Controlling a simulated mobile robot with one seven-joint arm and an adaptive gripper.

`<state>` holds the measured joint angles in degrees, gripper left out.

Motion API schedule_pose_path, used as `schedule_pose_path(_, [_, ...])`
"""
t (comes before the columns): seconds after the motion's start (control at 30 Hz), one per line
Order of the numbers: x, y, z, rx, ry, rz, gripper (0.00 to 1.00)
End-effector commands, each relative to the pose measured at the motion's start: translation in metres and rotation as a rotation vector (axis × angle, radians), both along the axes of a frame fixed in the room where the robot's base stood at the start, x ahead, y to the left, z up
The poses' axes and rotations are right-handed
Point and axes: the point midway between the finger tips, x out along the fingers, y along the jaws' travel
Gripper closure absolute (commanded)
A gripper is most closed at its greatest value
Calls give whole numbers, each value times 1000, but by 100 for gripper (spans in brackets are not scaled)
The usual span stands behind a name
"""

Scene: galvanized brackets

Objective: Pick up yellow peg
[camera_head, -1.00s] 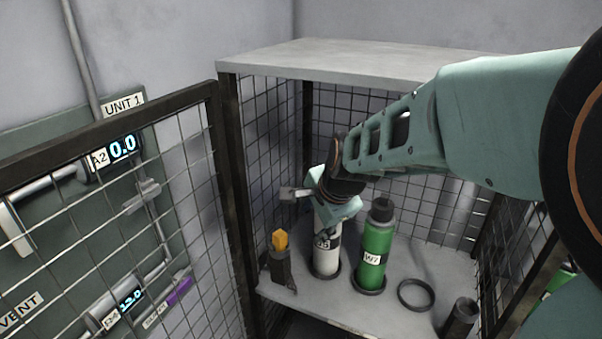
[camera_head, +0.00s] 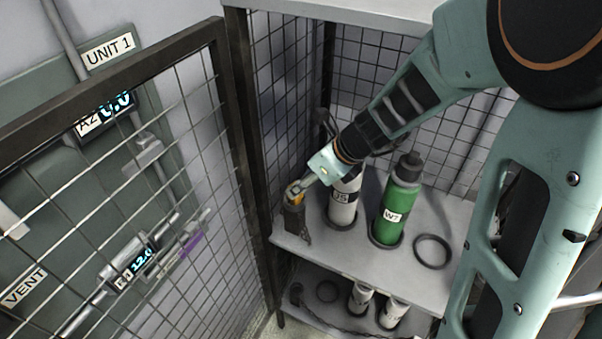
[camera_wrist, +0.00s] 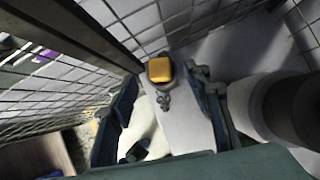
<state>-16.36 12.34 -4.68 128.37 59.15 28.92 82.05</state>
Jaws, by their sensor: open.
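The yellow peg (camera_head: 295,198) stands upright in a dark holder (camera_head: 296,222) at the front left of the cage shelf. My gripper (camera_head: 296,190) is at the peg's top in the head view, where its fingers partly cover the peg. In the wrist view the yellow peg (camera_wrist: 160,69) shows from above as a yellow block. My open gripper's fingers (camera_wrist: 160,95) are apart on either side, with the peg between and beyond them. I cannot tell whether a finger touches the peg.
A white bottle (camera_head: 343,200) stands close right of the holder, and a green bottle (camera_head: 397,205) is beside it. An empty ring (camera_head: 433,251) lies on the shelf (camera_head: 410,270). The mesh door (camera_head: 110,170) is close on the left. Small bottles stand on the lower shelf.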

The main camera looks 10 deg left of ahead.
Motion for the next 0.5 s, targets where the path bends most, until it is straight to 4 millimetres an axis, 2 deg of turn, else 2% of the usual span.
schedule_pose_path(0.33, [9,18,-37,-1,2,2,55])
schedule_pose_path(0.5, [14,25,-46,-1,-1,2,55])
